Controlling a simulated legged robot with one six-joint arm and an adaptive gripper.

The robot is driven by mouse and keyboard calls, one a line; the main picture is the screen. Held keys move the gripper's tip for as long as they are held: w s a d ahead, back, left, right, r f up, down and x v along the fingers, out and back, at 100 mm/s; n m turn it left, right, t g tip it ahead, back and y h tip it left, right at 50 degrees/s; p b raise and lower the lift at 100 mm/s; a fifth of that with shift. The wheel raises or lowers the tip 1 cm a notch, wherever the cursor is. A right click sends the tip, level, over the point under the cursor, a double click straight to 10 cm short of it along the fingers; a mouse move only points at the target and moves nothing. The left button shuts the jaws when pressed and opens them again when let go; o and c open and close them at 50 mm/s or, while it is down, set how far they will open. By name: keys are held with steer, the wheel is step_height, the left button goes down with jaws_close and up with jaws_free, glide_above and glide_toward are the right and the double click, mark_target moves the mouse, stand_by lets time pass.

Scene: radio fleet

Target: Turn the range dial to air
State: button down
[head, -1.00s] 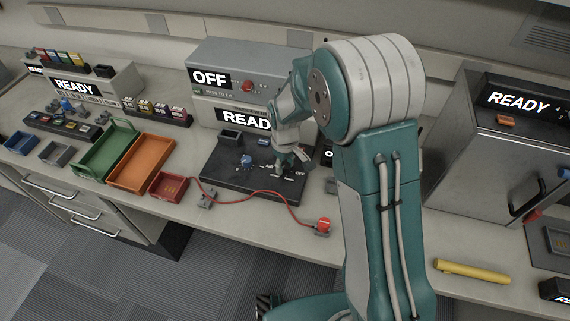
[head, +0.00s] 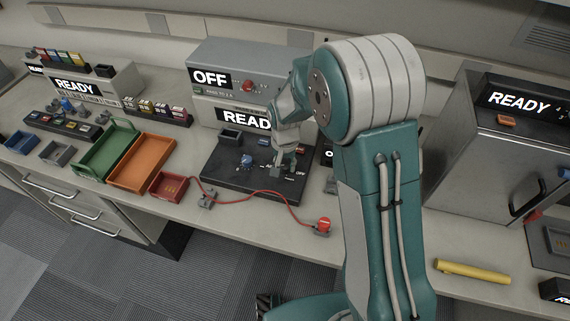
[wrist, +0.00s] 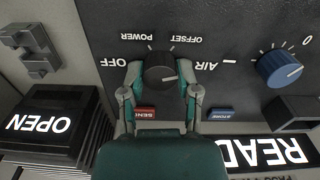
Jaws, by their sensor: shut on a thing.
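The range dial (wrist: 160,72) is a dark round knob on the dark panel (head: 222,174), with OFF, POWER, OFFSET and AIR printed around it. My gripper (wrist: 161,80) is shut on the dial, one finger on each side. In the wrist view the dial's pale mark points right and slightly down, towards the side where AIR is printed. I cannot tell if it lines up exactly with AIR. In the head view my gripper (head: 283,169) is down at the panel and hides the dial.
A blue knob (wrist: 279,69) stands beside the dial. A red button (wrist: 145,113) and a blue button (wrist: 222,114) lie close to my fingers. A display reading READY (head: 243,117) stands behind the panel. A red cable (head: 258,192) runs along the panel's front edge.

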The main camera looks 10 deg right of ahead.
mark_target(284, 164)
steer(key=shift+w+m, duration=0.15)
steer(key=shift+m, duration=1.55)
steer(key=shift+c, duration=1.7)
jaws_free()
steer(key=shift+a, duration=0.1)
steer(key=shift+r, duration=0.1)
step_height(284, 164, up, 12)
